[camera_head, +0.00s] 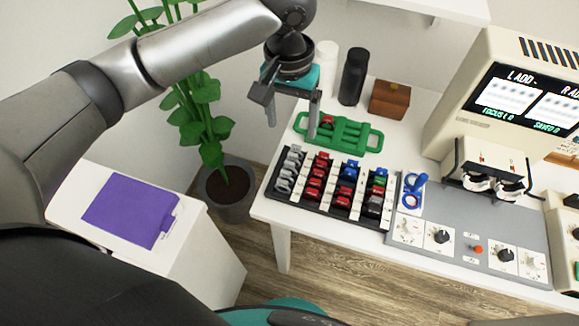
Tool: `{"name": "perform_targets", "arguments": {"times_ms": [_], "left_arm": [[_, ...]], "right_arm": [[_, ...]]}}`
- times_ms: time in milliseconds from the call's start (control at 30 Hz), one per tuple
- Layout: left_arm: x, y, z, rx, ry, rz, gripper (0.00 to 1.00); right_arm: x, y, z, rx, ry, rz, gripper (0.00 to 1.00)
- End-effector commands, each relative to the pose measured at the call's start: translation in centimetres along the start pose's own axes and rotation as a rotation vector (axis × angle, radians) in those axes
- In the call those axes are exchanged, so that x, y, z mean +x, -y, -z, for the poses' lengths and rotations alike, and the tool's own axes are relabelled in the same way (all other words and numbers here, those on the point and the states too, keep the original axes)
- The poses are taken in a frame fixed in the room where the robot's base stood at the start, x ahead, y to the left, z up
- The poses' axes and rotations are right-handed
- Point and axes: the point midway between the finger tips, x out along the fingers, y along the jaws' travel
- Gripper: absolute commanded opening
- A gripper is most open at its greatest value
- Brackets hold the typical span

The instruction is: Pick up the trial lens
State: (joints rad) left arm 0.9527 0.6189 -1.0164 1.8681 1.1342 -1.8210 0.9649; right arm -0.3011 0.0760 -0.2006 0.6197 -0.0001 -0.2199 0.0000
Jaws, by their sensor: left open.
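Several trial lenses with grey, red, blue and green mounts stand in rows in a black lens case (333,208) on the white table. A red piece that looks like a trial lens (327,121) sits at the left end of a green tray (345,134) behind the case. My left gripper (292,118) is open and empty, fingers pointing down, above the table's left end. In the picture it is just left of the green tray, with one finger overlapping the tray's left end. Which lens is meant I cannot tell. My right gripper is not in view.
A blue ring-shaped tool (413,191) lies right of the case, by a grey control panel (466,250). A black cylinder (353,76) and brown box (389,100) stand behind the tray. A display machine (505,92) is at right. A plant (204,130) stands left of the table.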

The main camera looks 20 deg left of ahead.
Motion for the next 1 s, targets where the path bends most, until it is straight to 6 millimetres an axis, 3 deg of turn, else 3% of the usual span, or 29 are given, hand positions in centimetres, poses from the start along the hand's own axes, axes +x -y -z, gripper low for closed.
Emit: {"name": "perform_targets", "arguments": {"times_ms": [167, 600, 1000], "left_arm": [[-0.6, 1.1, 0.4, -0.047, 0.014, 0.027, 0.82], [7.6, 1.3, 0.2, -0.049, 0.015, 0.027, 0.82], [10.6, 1.0, -0.1, -0.047, 0.014, 0.026, 0.82]], "right_arm": [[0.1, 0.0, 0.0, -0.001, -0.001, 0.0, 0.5], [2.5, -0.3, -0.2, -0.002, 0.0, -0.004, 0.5], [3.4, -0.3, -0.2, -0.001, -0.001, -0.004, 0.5]]}}
